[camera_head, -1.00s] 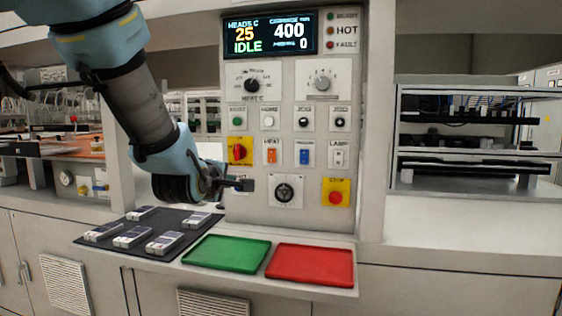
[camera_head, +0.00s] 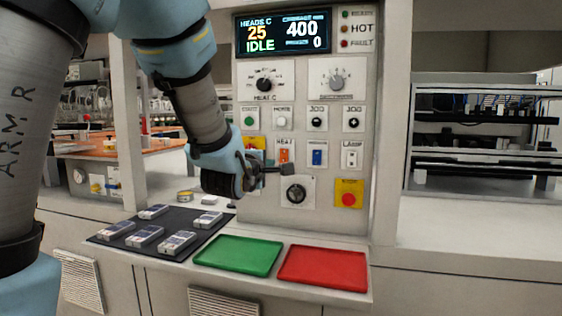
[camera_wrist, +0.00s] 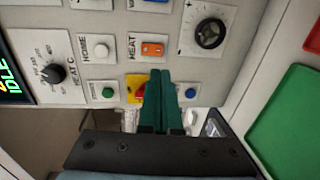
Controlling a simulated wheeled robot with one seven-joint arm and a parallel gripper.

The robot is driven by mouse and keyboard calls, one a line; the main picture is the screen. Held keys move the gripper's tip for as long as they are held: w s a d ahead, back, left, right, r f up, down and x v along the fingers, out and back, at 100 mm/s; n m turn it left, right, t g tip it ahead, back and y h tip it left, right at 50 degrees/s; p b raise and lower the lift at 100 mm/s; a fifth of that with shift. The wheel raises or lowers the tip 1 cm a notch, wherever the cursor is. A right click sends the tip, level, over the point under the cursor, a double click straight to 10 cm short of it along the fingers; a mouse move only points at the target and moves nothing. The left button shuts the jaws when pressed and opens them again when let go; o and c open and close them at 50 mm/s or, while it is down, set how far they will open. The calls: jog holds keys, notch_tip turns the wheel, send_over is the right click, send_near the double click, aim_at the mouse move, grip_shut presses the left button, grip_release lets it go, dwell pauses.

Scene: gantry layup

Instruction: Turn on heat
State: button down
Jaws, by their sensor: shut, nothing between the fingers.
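The orange HEAT switch (camera_head: 284,155) sits on the upright control panel under its HEAT label. It also shows in the wrist view (camera_wrist: 152,50), just beyond my fingertips. My gripper (camera_head: 289,169) is shut and empty, in front of the panel just below the HEAT switch. In the wrist view its green fingers (camera_wrist: 160,74) point toward the switch; contact cannot be told. The HEAT C dial (camera_head: 264,84) is higher on the panel. The display (camera_head: 283,33) reads HEADS C 25, IDLE, 400 and 0.
A red knob on a yellow plate (camera_wrist: 138,92) is partly hidden by my fingers. A blue switch (camera_head: 317,157), a black round knob (camera_head: 297,193) and the red stop button (camera_head: 348,199) are nearby. Green (camera_head: 238,256) and red (camera_head: 323,268) trays lie below.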

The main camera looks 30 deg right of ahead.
aim_at(284, 161)
jog(key=p+x, duration=0.3)
jog(key=x, duration=0.7)
jog(key=shift+w+d+p, duration=0.1)
jog(key=shift+w+p, duration=0.05)
jog(key=shift+p, duration=0.25)
jog(key=shift+w+d+f, duration=0.1)
jog(key=shift+w+d, duration=0.15)
jog(key=shift+f, duration=0.1)
jog(key=shift+w+d+f+b, duration=0.1)
jog(key=shift+f+b, duration=0.1)
jog(key=shift+b, duration=0.6)
